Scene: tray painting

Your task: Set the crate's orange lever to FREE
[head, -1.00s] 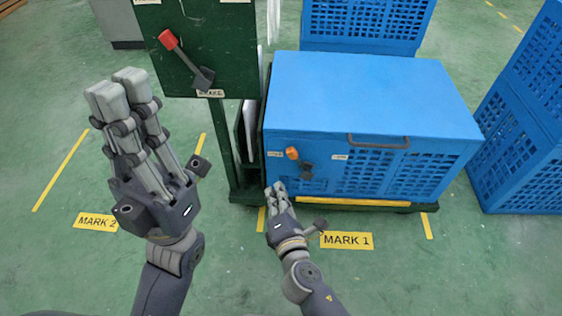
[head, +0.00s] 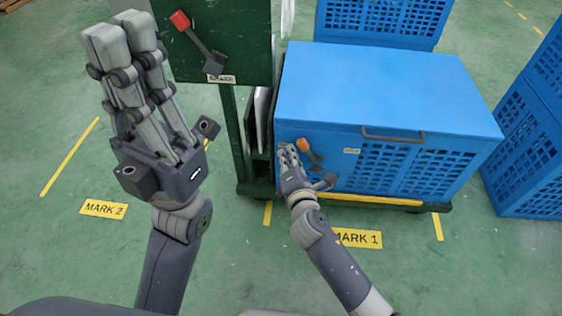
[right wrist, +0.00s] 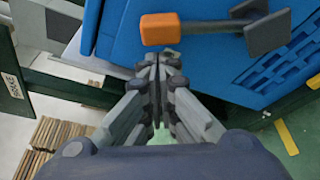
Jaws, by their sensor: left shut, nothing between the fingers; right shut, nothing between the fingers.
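The blue crate (head: 385,85) sits on a low green cart. Its lever (head: 302,145) has an orange tip and a grey arm running down and right to a dark pivot on the crate's front. My right gripper (head: 288,150) is shut and empty, with its fingertips just left of the orange tip. In the right wrist view the lever's orange tip (right wrist: 160,28) lies just beyond the shut fingertips (right wrist: 158,60); I cannot tell whether they touch. A small label (head: 351,151) right of the lever is unreadable. My left gripper (head: 120,35) is shut and empty, raised at the left.
A green panel (head: 225,60) with a red-tipped lever (head: 180,20) labelled BRAKE stands left of the crate. Other blue crates (head: 540,150) stand at the right and behind. Floor marks MARK 1 (head: 358,238) and MARK 2 (head: 103,209) show. The front floor is clear.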

